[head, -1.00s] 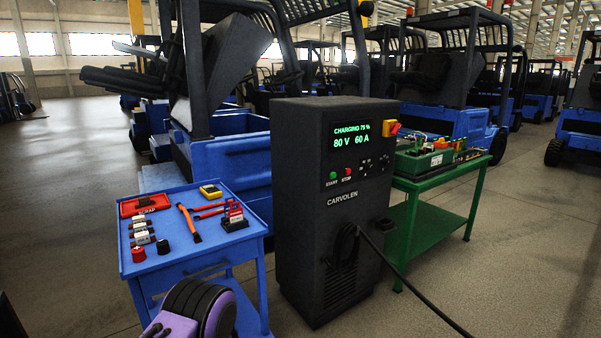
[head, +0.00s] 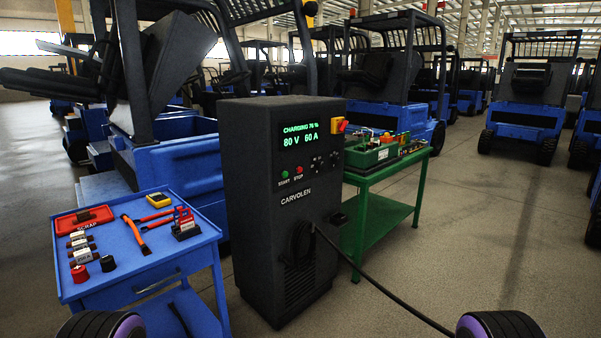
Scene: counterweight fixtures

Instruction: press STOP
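The dark charger cabinet (head: 262,225) stands upright in the middle of the head view. Its screen (head: 304,135) reads CHARGING 76 %, 80 V, 60 A. A yellow and red switch (head: 339,125) sits on the cabinet's upper right side. Parts of my arms, dark with purple, show at the bottom left and bottom right edges, well away from the buttons. Neither gripper's fingers are in view.
A blue cart (head: 85,283) at left carries a red SCRAP tray (head: 83,220), tools and small parts. A green table (head: 386,166) stands right of the cabinet. A black cable (head: 378,283) runs from the cabinet across the floor. Blue forklifts (head: 400,85) stand behind. Floor at right is clear.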

